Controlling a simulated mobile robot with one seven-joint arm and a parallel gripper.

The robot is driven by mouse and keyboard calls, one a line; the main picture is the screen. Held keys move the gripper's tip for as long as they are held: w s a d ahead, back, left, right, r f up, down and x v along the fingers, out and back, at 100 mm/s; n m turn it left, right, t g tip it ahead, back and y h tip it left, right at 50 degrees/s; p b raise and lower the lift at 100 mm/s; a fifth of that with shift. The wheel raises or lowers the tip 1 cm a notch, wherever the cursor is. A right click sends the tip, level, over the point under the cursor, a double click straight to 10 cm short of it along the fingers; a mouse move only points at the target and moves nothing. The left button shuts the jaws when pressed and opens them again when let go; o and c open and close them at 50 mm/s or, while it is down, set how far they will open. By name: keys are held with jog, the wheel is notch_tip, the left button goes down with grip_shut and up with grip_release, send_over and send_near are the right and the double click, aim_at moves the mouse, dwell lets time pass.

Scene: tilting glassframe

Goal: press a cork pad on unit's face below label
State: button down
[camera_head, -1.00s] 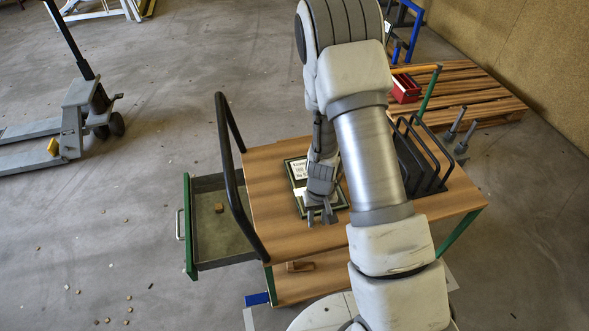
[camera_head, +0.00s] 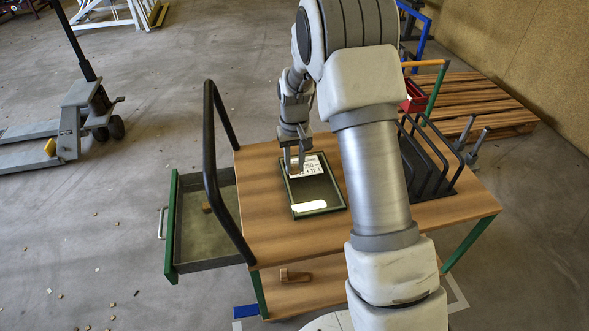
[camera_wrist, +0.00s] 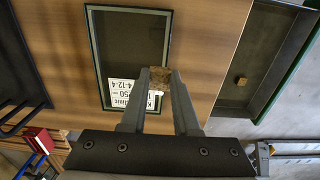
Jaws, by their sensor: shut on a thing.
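The unit, a dark glass panel in a thin green-edged frame (camera_head: 318,190), lies flat on the cart's wooden top. A white printed label (camera_head: 313,166) is on its face at the far end; the label also shows in the wrist view (camera_wrist: 121,90). My gripper (camera_head: 295,167) points down over the label's left part. In the wrist view my gripper (camera_wrist: 160,82) is shut on a small brown cork pad (camera_wrist: 160,91) between its fingertips.
An open drawer (camera_head: 170,215) juts out at the cart's left with a small cork piece (camera_head: 206,208) inside. A black handle (camera_head: 212,150) rises at the left edge, and a black rack (camera_head: 425,160) stands at the right. A bright glare lies on the unit's near end.

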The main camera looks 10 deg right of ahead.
aim_at(295, 169)
jog(key=shift+s, duration=0.1)
dwell(0.3)
jog(key=shift+f+b, duration=2.8)
jog(key=shift+f, duration=1.9)
jog(key=shift+f, duration=0.35)
jog(key=c, duration=0.6)
grip_release()
jog(key=shift+r, duration=0.15)
jog(key=shift+r+p, duration=1.9)
jog(key=shift+r, duration=1)
